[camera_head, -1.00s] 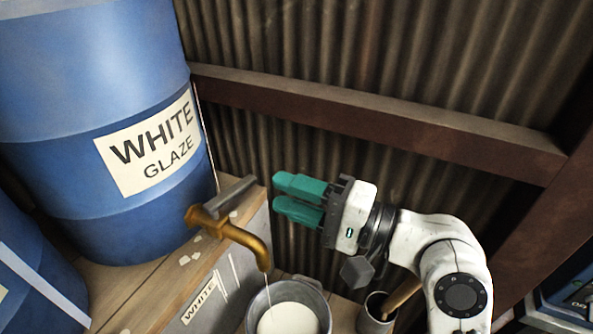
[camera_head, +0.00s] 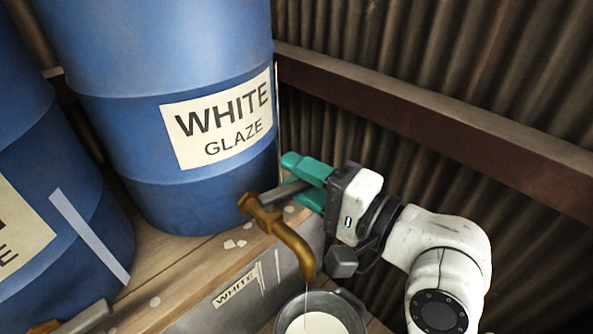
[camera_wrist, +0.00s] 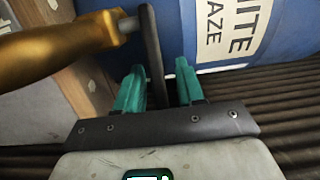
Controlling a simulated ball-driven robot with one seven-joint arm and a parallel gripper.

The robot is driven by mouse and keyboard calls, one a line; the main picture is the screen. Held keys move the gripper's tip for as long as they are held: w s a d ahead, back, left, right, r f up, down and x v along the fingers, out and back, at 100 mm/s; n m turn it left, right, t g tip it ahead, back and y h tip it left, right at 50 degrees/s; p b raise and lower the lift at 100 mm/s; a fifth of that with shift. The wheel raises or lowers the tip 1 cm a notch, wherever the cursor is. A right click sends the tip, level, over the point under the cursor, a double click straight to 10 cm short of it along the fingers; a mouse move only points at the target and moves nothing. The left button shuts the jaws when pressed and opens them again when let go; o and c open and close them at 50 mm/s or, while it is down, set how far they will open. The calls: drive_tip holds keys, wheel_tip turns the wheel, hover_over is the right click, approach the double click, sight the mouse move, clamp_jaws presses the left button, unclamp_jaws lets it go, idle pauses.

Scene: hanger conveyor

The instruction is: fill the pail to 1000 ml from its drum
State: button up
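The blue drum labelled WHITE GLAZE (camera_head: 110,130) stands on a wooden shelf. Its brass tap (camera_head: 290,245) points down over the grey pail (camera_head: 350,300), cut off at the bottom edge. A very thin white stream falls from the spout. White glaze (camera_head: 318,324) lies in the pail; I cannot read its level. My gripper (camera_head: 298,176) is at the tap's grey lever (camera_head: 282,193). In the wrist view the lever (camera_wrist: 152,55) stands between the two teal fingers (camera_wrist: 158,88), close to the left one, with a gap to the right one. The gripper is open.
Another blue drum (camera_head: 100,225) stands at the left, with a second tap handle (camera_head: 85,318) at the bottom left. A plate marked WHITE (camera_head: 235,293) is on the shelf front. A corrugated wall and a brown beam (camera_head: 400,105) are close behind my arm.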

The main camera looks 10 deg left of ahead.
drive_tip(key=shift+w+a, duration=0.2)
drive_tip(key=shift+a, duration=0.2)
clamp_jaws()
idle(0.4)
